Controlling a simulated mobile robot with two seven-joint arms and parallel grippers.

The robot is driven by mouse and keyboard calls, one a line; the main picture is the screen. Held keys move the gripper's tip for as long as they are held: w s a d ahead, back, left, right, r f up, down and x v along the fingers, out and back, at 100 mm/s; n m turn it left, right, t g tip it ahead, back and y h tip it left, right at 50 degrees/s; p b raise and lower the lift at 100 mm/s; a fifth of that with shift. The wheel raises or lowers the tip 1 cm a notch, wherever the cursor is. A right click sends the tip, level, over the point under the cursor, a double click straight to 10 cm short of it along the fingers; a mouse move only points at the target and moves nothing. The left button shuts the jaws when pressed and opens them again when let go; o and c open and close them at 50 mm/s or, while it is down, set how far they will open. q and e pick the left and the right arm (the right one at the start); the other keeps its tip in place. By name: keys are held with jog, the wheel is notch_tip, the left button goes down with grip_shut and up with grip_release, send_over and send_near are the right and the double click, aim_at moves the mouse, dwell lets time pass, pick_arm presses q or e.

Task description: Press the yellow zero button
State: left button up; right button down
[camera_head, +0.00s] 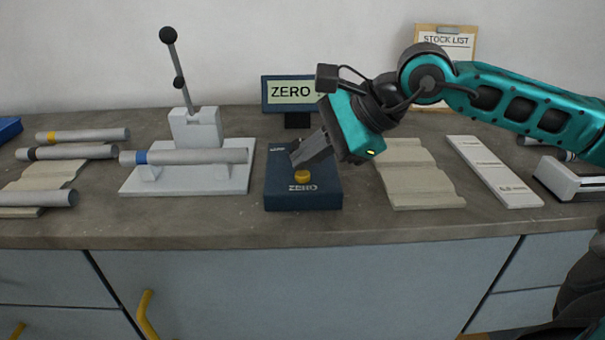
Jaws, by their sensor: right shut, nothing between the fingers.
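The yellow zero button (302,177) sits on top of a dark blue box (304,200) marked ZERO, near the middle of the bench. My right gripper (295,160) comes in from the right and is shut and empty. Its fingertips are just above and behind the button in the picture; I cannot tell whether they touch it. A small display (290,92) reading ZERO stands behind the box, its right end hidden by my right gripper. My left gripper is not in view.
A white jig (235,183) with an upright lever holds a blue-banded tube (190,157) left of the box. Several tubes lie farther left. A beige wavy rest (425,185), a white labelled strip (495,172) and a stock list clipboard (458,44) are to the right.

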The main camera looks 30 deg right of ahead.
aim_at(308, 175)
jog(key=shift+f+b, duration=0.2)
jog(key=shift+b, duration=0.1)
jog(key=shift+f+b, duration=0.25)
jog(key=shift+b, duration=0.05)
dwell(0.6)
jog(key=shift+r, duration=0.1)
jog(key=shift+r+p, duration=0.65)
jog(key=shift+r, duration=0.15)
notch_tip(308, 175, up, 5)
jog(key=p, duration=0.4)
dwell(0.3)
